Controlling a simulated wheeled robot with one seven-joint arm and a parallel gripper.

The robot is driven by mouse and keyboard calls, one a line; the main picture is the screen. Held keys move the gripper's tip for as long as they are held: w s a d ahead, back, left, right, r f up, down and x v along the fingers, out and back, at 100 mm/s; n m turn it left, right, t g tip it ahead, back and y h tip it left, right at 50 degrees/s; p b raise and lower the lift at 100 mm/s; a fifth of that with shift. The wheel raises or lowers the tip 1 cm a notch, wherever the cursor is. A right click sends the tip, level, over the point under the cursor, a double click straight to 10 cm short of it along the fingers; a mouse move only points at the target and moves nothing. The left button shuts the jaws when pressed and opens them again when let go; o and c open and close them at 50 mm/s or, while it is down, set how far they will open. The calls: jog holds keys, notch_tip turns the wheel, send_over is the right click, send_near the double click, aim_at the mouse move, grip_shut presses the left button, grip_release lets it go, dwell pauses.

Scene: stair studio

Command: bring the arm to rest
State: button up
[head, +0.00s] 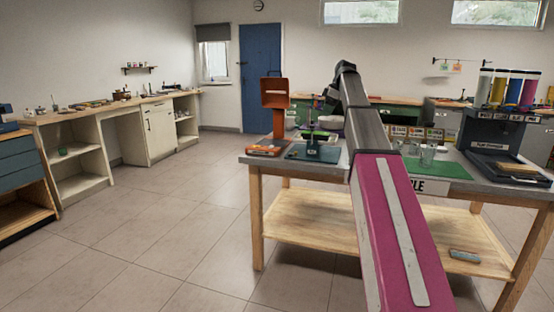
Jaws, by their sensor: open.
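My arm (395,220) reaches from the bottom edge, right of centre, up and away over the worktable (460,188). Its pink and grey links lead to a dark joint (346,70) at the top. I cannot make out my gripper; the far end of the arm is hidden behind its own links or lost among small things on the table. Nothing can be seen held.
Left of the arm on the table are an orange stand (275,100) and a blue tray (313,153). To its right are a green mat (437,168), clear glasses (427,154) and a dark rack with coloured tubes (497,130). The floor (180,215) at left is clear.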

jog(key=s+a+f+m+h, duration=0.1)
jog(key=s+f+m, duration=0.3)
jog(key=f, duration=0.7)
jog(key=s+f+m, duration=0.1)
jog(key=s+f, duration=0.4)
jog(key=f, duration=0.6)
jog(key=s+a+f+m+h, duration=0.1)
jog(key=s+f+m, duration=0.3)
jog(key=f, duration=0.8)
jog(key=s+f+m+g+h, duration=0.1)
jog(key=s+f+m, duration=0.4)
jog(key=s+f, duration=1.4)
jog(key=s, duration=0.3)
jog(key=shift+s+a+f+h, duration=0.2)
jog(key=shift+a+f+h, duration=0.1)
jog(key=shift+f+h, duration=0.1)
